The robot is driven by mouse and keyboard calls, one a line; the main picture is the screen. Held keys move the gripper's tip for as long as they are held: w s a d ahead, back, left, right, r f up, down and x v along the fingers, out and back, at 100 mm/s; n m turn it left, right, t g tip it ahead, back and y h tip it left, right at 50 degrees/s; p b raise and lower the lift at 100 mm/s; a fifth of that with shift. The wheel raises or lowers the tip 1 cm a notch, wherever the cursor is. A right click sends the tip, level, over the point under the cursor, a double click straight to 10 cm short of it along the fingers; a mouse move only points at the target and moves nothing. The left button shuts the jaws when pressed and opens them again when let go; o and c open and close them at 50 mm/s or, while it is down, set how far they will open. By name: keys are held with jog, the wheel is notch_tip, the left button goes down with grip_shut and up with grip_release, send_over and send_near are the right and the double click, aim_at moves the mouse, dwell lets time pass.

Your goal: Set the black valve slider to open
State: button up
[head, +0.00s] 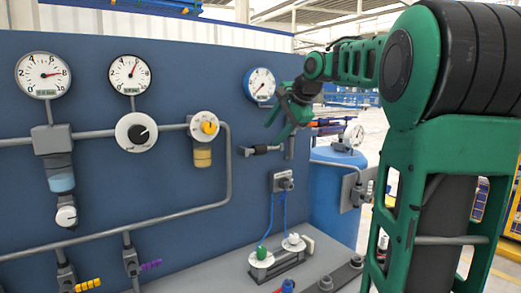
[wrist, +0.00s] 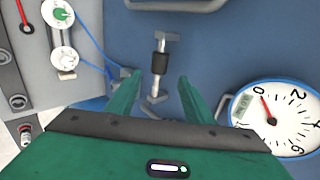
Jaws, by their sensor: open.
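The black valve slider (wrist: 160,72) is a dark sleeve on a short grey pipe, centred in the wrist view with grey pipe showing above and below it. In the head view the slider (head: 260,149) sits on the blue panel, below the small gauge. My green gripper (head: 277,131) is just above the slider in that view. In the wrist view my gripper (wrist: 159,78) is open, with one finger on each side of the slider and nothing held. I cannot tell whether the fingers touch it or how far off the panel they are.
A blue-rimmed gauge (wrist: 275,118) is close to the right finger in the wrist view. A grey box (head: 283,181) with blue cables (head: 271,215) is below the slider in the head view. A grey pipe (head: 228,165) bends down to its left. A blue tank (head: 335,195) stands to the right.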

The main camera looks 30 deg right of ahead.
aim_at(262, 147)
jog(key=x, duration=0.9)
jog(key=shift+f, duration=0.1)
grip_shut()
